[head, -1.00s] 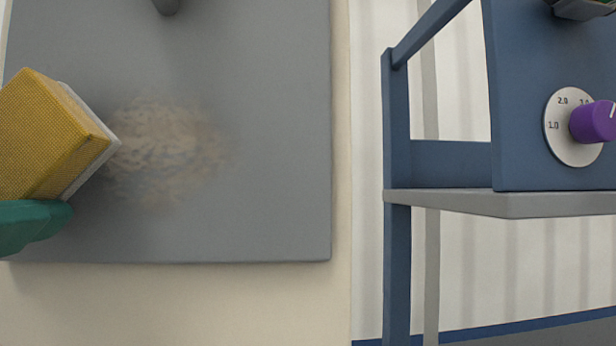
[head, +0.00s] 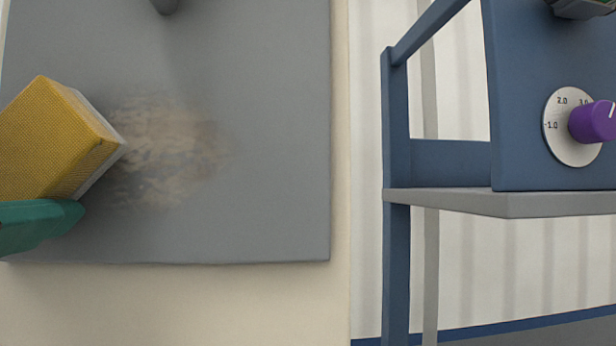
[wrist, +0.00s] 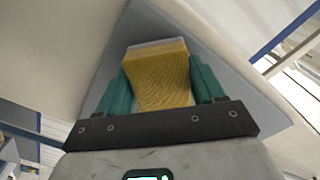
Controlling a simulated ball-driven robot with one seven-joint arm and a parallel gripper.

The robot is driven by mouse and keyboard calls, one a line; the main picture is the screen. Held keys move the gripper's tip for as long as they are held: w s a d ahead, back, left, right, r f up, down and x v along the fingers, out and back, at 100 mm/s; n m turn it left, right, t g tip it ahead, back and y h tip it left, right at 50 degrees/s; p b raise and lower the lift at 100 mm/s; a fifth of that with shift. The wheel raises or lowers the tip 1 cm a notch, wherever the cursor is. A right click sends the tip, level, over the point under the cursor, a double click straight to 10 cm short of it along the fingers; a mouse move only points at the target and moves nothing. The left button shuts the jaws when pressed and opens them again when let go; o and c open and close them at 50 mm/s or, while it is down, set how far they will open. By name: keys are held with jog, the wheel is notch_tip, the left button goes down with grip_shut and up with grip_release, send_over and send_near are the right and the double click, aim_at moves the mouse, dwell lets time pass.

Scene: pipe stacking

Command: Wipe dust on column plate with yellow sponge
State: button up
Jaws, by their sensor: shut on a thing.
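The yellow sponge (head: 48,142) has a pale layer on its far side and is at the left of the head view. My gripper is shut on it; one teal finger (head: 38,226) shows at the sponge's lower edge. In the wrist view the sponge (wrist: 158,75) sits between both teal fingers of my gripper (wrist: 157,88). The grey column plate (head: 265,130) is behind it. A brownish dust patch (head: 172,150) lies on the plate just right of the sponge. The sponge overlaps the patch's left edge in the picture; I cannot tell if it touches the plate.
A blue frame (head: 397,150) with a grey shelf (head: 500,202) stands to the right. It carries a purple knob (head: 592,121) on a white dial (head: 560,140). A dark peg (head: 166,5) sticks out at the plate's top. The plate's right part is clear.

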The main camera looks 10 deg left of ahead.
jog(key=shift+w+a, duration=0.1)
jog(key=shift+w, duration=0.2)
